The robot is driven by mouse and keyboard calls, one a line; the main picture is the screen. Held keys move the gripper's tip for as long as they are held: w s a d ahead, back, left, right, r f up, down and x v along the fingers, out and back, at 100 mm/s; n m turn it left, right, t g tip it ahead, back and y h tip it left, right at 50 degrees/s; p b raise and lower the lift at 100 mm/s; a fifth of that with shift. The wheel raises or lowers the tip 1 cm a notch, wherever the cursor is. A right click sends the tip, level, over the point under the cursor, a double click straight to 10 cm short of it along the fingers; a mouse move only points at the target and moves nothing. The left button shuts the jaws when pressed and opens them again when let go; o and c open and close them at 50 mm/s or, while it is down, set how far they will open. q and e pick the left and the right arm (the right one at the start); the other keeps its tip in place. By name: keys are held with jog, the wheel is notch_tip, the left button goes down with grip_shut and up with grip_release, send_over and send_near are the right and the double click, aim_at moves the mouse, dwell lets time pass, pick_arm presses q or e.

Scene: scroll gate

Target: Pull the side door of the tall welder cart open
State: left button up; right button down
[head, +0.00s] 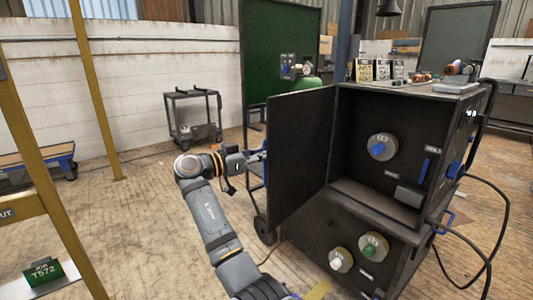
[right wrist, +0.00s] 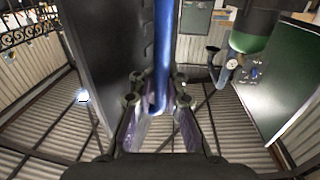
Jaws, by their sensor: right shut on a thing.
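The tall dark welder cart (head: 400,165) stands at the right in the head view. Its side door (head: 300,155) stands wide open, swung out to the left, and the inside of the upper compartment shows. The door's dark panel (right wrist: 100,50) also shows in the right wrist view. My right gripper (head: 261,157) is at the door's outer left edge, mostly seen from the side. In the right wrist view my right gripper (right wrist: 156,103) is shut on a blue bar handle (right wrist: 163,45) between its fingers. My left gripper is not in view.
Inside the cart are a blue knob (head: 378,149) and a grey box (head: 409,195). Black cables (head: 505,215) loop at the right. A small trolley (head: 193,117) stands behind. Yellow posts (head: 95,90) stand at the left.

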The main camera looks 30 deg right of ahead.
jog(key=shift+a+f, duration=0.1)
jog(key=shift+f, duration=0.15)
jog(key=c, duration=1.8)
grip_release()
jog(key=shift+w, duration=0.1)
jog(key=shift+o, duration=0.6)
jog(key=shift+a+r, duration=0.1)
jog(key=shift+a, duration=0.1)
jog(key=shift+r, duration=0.1)
jog(key=a, duration=1.2)
jog(key=shift+w, duration=0.15)
jog(key=shift+d, duration=0.1)
